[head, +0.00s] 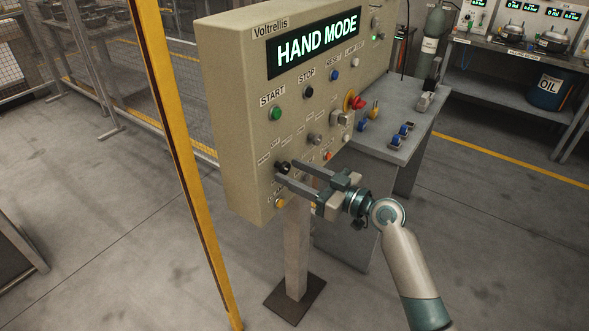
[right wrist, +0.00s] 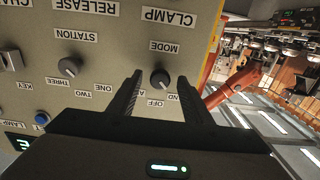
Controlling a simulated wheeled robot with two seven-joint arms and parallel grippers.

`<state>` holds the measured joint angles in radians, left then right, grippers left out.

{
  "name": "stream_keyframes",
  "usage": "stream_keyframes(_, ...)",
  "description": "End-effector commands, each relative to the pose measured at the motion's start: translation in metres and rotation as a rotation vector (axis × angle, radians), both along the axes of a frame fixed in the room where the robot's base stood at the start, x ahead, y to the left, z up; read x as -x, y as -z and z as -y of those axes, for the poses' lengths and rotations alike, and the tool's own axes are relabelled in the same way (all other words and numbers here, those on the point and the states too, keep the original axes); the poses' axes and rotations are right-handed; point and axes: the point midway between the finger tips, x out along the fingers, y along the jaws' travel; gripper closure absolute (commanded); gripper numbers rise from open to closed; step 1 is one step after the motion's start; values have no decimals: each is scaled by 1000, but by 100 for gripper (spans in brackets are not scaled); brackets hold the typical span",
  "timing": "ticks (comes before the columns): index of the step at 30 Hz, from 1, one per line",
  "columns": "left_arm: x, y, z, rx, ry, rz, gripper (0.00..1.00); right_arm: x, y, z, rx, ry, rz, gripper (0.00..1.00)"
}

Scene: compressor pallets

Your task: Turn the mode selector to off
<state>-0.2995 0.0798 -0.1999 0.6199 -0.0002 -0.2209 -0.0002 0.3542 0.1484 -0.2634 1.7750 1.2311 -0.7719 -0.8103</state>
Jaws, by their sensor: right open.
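The mode selector is a small black knob (head: 283,167) low on the beige control panel (head: 235,110). The panel display (head: 318,44) reads HAND MODE. In the right wrist view, which is upside down, the knob (right wrist: 160,77) sits by the MODE label, with OFF and partly covered labels around it. My right gripper (head: 285,173) is open at the panel, its two fingers on either side of the knob. In the right wrist view the fingertips (right wrist: 160,82) flank the knob with small gaps; contact is not clear. My left gripper is out of view.
The station knob (right wrist: 70,67) is beside the mode knob. A green START button (head: 276,114), a black STOP button (head: 308,91) and a red mushroom button (head: 356,101) are higher up. A yellow post (head: 180,150) stands left. A grey table (head: 395,105) is behind the panel.

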Motion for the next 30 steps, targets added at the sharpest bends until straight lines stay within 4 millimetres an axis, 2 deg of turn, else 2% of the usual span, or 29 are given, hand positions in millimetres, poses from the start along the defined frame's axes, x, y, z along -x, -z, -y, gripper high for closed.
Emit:
stream_keyframes(10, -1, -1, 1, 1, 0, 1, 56, -2, 1, -3, 0, 0, 0, 55)
stream_keyframes(11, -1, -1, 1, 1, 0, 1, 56, -2, 1, -3, 0, 0, 0, 60)
stream_keyframes(15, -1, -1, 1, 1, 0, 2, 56, -2, 1, -3, 0, 0, 0, 93)
stream_keyframes(16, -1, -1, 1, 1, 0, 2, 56, -2, 1, -2, 0, 0, 0, 96)
stream_keyframes(30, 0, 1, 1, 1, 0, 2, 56, -1, 1, -2, -40, -1, -56, 96)
